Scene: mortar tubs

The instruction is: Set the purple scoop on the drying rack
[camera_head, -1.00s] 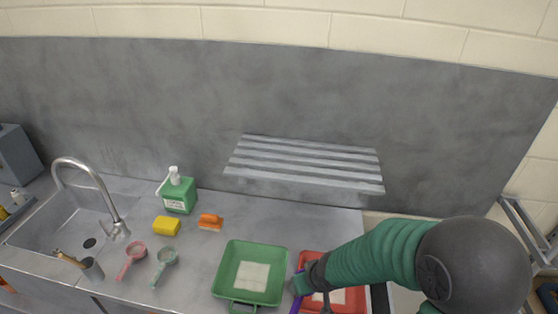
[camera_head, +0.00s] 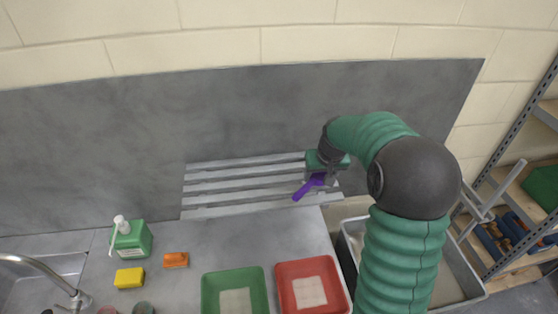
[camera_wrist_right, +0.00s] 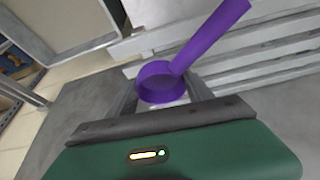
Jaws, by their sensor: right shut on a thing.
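The purple scoop (camera_head: 308,188) is at the right end of the slatted grey drying rack (camera_head: 240,184) on the back wall. My right gripper (camera_head: 322,177) is shut on the scoop. In the right wrist view the purple scoop (camera_wrist_right: 172,80) shows its round cup near the jaws and its handle pointing up and right. The rack's slats (camera_wrist_right: 265,48) lie behind it in that view. I cannot tell whether the scoop touches the slats. My left gripper is not in view.
A red tub (camera_head: 310,262) and a green tub (camera_head: 206,290) stand on the counter below the rack. A soap bottle (camera_head: 132,242), yellow sponge (camera_head: 129,278) and orange brush (camera_head: 175,260) are at left. A grey bin (camera_head: 462,278) and shelving (camera_head: 510,150) are at right.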

